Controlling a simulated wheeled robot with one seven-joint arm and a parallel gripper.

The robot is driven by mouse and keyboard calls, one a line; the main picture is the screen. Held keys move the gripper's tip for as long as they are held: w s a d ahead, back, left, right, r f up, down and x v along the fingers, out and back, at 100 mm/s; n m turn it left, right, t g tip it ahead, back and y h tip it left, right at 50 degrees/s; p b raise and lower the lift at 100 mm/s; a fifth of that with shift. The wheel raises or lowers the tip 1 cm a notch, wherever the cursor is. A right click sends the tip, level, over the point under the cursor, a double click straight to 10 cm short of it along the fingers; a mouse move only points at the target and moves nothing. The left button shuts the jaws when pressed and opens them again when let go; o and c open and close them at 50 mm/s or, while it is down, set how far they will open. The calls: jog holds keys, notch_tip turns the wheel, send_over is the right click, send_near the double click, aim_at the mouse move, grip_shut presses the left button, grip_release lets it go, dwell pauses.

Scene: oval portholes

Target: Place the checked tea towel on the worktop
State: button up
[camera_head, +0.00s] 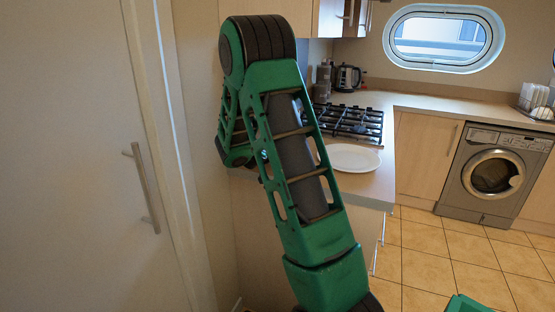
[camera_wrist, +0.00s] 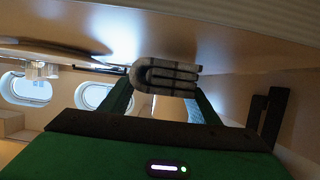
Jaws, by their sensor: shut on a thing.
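The checked tea towel (camera_wrist: 165,72) is a folded grey-and-white bundle in the wrist view. My gripper (camera_wrist: 163,88) is shut on it, with a green finger at either side. The towel is close to a broad pale surface in that view; I cannot tell whether they touch. In the head view the worktop (camera_head: 374,190) runs behind my green arm towards the back wall. My arm hides the gripper and the towel in that view.
A white plate (camera_head: 352,157) lies on the worktop just right of my arm. Behind it are a black gas hob (camera_head: 355,122) and a kettle (camera_head: 347,77). A washing machine (camera_head: 492,175) stands at the right. A door (camera_head: 75,160) is close at the left.

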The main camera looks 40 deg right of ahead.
jog(key=shift+f, duration=0.8)
jog(key=o, duration=1.1)
jog(key=shift+f, duration=0.1)
jog(key=shift+a, duration=0.1)
